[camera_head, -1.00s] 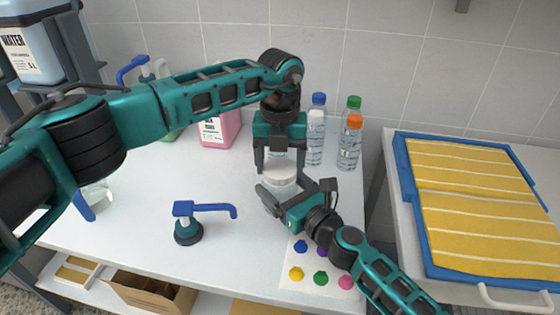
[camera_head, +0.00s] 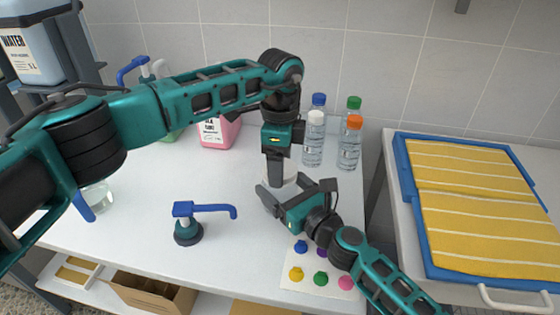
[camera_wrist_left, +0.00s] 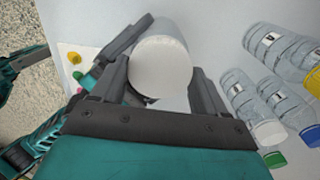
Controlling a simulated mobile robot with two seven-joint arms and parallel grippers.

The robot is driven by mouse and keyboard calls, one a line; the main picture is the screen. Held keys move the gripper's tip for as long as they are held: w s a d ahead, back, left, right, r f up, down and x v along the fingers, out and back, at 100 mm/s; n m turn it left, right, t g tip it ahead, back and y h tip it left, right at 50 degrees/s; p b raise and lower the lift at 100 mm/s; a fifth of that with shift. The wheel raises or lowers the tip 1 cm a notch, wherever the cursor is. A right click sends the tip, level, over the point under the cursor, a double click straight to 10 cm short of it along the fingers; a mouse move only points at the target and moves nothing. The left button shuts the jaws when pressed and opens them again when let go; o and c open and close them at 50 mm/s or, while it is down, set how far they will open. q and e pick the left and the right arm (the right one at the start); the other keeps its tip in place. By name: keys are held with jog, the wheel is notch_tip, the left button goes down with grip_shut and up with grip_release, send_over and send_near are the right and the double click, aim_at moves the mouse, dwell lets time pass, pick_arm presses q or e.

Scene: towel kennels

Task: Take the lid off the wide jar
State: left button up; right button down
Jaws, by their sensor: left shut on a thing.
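My left gripper (camera_head: 277,172) points down from above and is shut on the lid, one finger on each side. My right gripper (camera_head: 279,186) is low at the jar's side, with its fingers around the jar body; whether they press on it is unclear.
Clear bottles with white (camera_head: 316,118), orange (camera_head: 354,122) and green caps stand close behind and right of the jar. A blue-topped pump (camera_head: 187,228) stands at the front left. A colour-dotted sheet (camera_head: 318,272) lies in front. A blue tray (camera_head: 412,205) with striped yellow towels is at right.

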pick_arm(q)
jog(key=shift+r, duration=0.15)
dwell(0.4)
jog(key=shift+r, duration=0.95)
jog(key=shift+r, duration=2)
pick_arm(e)
grip_release()
